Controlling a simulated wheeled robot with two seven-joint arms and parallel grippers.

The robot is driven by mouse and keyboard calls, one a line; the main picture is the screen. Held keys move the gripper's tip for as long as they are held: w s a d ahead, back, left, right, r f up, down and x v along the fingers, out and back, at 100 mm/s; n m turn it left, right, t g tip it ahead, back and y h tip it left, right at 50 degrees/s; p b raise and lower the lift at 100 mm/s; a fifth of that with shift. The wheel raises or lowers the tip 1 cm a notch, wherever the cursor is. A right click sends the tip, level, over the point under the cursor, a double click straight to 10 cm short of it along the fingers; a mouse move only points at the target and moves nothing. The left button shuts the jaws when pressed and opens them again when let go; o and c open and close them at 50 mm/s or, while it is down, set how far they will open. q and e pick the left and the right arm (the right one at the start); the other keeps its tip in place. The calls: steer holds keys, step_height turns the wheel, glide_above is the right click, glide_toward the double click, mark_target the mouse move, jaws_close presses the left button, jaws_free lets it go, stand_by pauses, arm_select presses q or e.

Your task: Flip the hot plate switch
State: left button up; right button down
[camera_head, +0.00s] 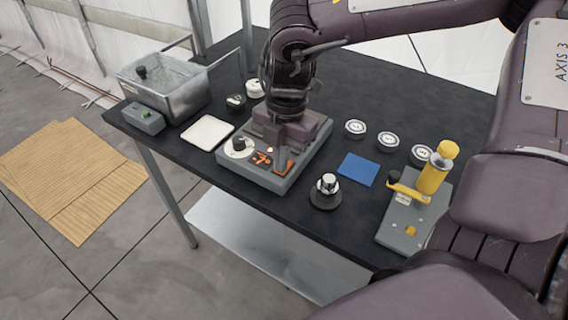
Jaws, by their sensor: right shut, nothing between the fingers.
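The hot plate (262,178) is a grey box on the black table, with a round white dial and black knob (239,146) at its left front. An orange-red display shows on its front panel, and an orange-red patch lies right of it, beside my fingers. My right gripper (281,160) points down over the front panel, shut and empty. The fingertips are at or very near the panel; I cannot tell whether they touch it. The gripper and wrist hide much of the plate's top, and I cannot make out the switch clearly. My left gripper is not in view.
A metal basin (165,85) and a grey control box (142,118) stand at the left. A white tray (207,132) lies beside the hot plate. Right of it are a blue pad (358,169), a metal weight (328,187), several round tins and a yellow-handled press (432,178).

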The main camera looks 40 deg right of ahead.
step_height(320, 180, up, 7)
steer(key=p, duration=0.4)
steer(key=shift+p, duration=0.35)
stand_by(0.4)
